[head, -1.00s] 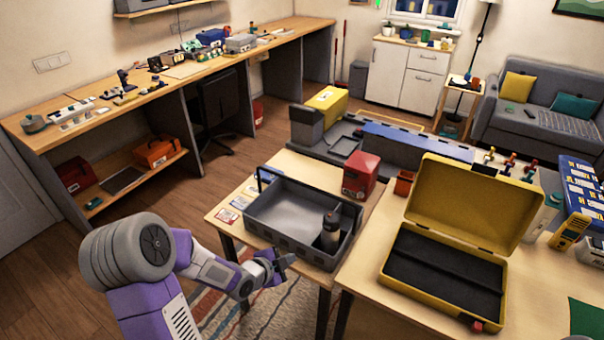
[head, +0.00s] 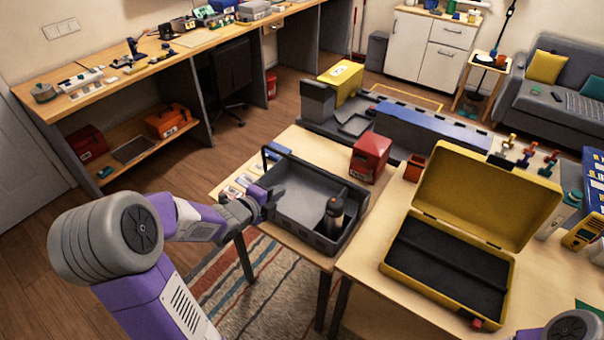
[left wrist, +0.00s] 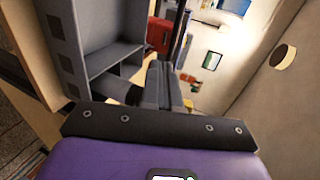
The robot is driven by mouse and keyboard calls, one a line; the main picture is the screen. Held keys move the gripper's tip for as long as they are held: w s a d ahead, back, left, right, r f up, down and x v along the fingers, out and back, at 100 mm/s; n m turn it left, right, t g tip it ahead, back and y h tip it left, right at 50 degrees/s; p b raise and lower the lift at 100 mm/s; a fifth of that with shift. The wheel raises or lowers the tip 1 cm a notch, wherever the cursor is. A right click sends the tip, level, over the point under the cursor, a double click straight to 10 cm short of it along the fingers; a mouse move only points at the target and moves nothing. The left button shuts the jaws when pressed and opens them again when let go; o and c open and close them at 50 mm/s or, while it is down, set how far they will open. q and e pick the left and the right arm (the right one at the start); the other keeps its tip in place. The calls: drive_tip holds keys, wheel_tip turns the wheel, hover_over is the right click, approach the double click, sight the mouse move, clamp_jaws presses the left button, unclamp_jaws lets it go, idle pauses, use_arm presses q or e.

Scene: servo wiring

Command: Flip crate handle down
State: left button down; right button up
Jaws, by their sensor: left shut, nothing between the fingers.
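The grey crate (head: 300,235) stands on the near left table, with a black bottle (head: 334,215) in its right compartment. Its thin dark handle (head: 318,168) stands raised over the crate, its bar running from the left corner toward the far right. My left gripper (head: 277,192) is shut and empty at the crate's left end, below the bar. In the left wrist view, the shut fingers (left wrist: 166,75) show beside the crate's wall and compartments (left wrist: 115,55), and a dark bar, likely the handle (left wrist: 181,30), rises past their tips. I cannot tell whether they touch it. My right gripper is out of view.
A red box (head: 370,158) stands just behind the crate. An open yellow case (head: 440,285) lies to the right. Small cards (head: 236,186) lie on the table left of the crate. A long workbench (head: 120,75) runs along the left wall.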

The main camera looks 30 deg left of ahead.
use_arm(q)
drive_tip(key=r+b+x, duration=0.1)
drive_tip(key=r+x, duration=0.1)
drive_tip(key=x, duration=1)
drive_tip(key=shift+w, duration=0.4)
